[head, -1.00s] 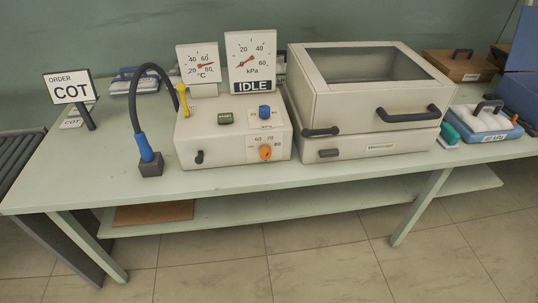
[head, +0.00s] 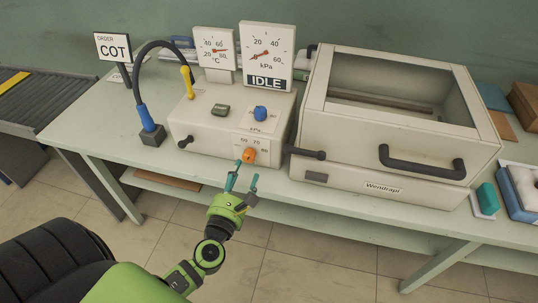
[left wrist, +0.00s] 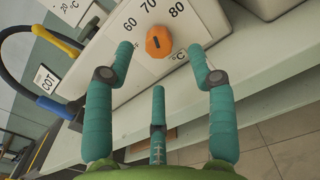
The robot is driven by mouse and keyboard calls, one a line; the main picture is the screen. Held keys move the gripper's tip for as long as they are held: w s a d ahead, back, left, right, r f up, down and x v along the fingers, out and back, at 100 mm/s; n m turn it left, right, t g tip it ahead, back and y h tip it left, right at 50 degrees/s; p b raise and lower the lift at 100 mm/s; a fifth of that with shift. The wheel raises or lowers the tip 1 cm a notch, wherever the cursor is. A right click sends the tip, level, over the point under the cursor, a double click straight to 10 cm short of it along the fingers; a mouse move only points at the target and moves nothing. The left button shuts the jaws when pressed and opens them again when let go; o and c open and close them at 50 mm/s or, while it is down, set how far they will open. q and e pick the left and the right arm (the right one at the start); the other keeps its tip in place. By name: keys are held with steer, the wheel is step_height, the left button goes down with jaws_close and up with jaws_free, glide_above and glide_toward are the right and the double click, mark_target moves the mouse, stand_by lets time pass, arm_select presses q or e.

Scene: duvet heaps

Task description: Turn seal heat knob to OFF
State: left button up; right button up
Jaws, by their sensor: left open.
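The orange knob (head: 249,155) sits on the lower right of the front panel of the cream control box (head: 205,125). In the left wrist view the orange knob (left wrist: 158,42) has a short dark mark, and the numbers 60, 70 and 80 show around it. My left gripper (head: 246,175) is open and empty, just in front of and below the knob. In the left wrist view my left gripper (left wrist: 160,70) has its teal fingers spread to either side of the knob, with no visible contact. My right gripper is not in view.
A blue knob (head: 260,113) is above the orange one. A black lever (head: 183,139) is at the box's left. A cream lidded machine (head: 390,180) with a side handle (head: 308,154) stands close on the right. A dark cable (head: 137,85) arches at the left. The sign reads IDLE (head: 266,83).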

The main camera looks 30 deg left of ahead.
mark_target(247, 159)
arm_select(q)
steer(key=p+x, duration=0.1)
steer(key=x, duration=0.5)
steer(key=shift+w+a, duration=0.2)
steer(key=shift+w, duration=0.1)
jaws_close()
